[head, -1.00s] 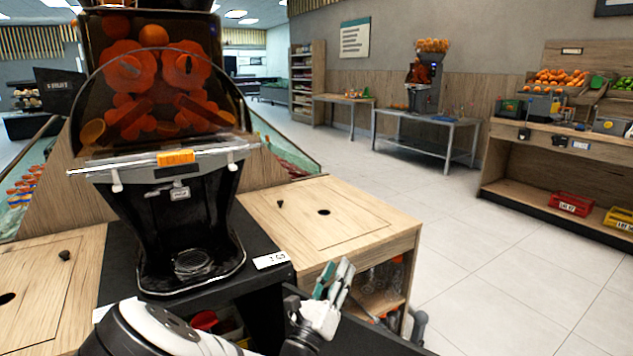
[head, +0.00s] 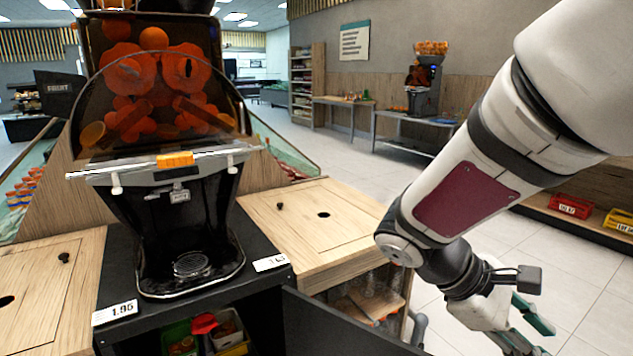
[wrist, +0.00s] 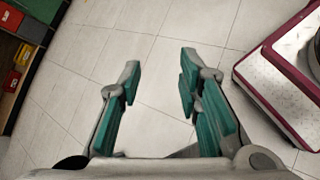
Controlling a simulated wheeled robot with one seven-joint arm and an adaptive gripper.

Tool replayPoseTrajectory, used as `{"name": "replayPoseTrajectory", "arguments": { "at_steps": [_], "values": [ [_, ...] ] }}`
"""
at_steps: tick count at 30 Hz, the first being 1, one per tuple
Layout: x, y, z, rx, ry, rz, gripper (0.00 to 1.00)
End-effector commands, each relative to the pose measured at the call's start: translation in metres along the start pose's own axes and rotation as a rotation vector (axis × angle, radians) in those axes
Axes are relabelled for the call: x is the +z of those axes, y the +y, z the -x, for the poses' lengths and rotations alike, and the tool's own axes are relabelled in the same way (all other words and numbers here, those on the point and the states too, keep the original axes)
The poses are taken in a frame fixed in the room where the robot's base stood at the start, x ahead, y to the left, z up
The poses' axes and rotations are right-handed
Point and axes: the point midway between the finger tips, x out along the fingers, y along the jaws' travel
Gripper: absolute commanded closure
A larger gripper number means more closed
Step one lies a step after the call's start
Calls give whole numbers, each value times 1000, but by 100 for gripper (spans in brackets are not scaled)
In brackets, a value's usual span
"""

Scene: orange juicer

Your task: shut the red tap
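The orange juicer (head: 185,235) stands on a black cabinet, with a small grey tap (head: 180,194) under its orange-marked front ledge. I cannot make out a clearly red tap. A red object (head: 204,323) shows inside the open cabinet below the juicer, too small to identify surely. My gripper (head: 538,338) is low at the right, over the floor and well away from the juicer and cabinet. In the wrist view my gripper (wrist: 158,78) has its two green-padded fingers wide apart with only floor tiles between them. It is open and empty.
The black cabinet door (head: 340,325) stands open, beside a wooden counter (head: 330,215). Green and yellow bins (head: 232,345) sit inside the cabinet. Red (head: 571,205) and yellow (head: 618,220) crates lie on a low shelf at the right. Tiled floor lies around my gripper.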

Motion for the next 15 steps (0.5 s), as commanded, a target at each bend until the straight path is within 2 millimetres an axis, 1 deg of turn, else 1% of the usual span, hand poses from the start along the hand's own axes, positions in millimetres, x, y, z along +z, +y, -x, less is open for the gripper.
{"name": "replayPoseTrajectory", "arguments": {
  "at_steps": [1,6,12,15],
  "values": [
    [12,-10,-1,-58,44,-54,68],
    [41,-48,2,-244,177,-226,68],
    [66,-92,15,-437,333,-428,68],
    [74,-112,24,-518,407,-522,68]
  ]
}}
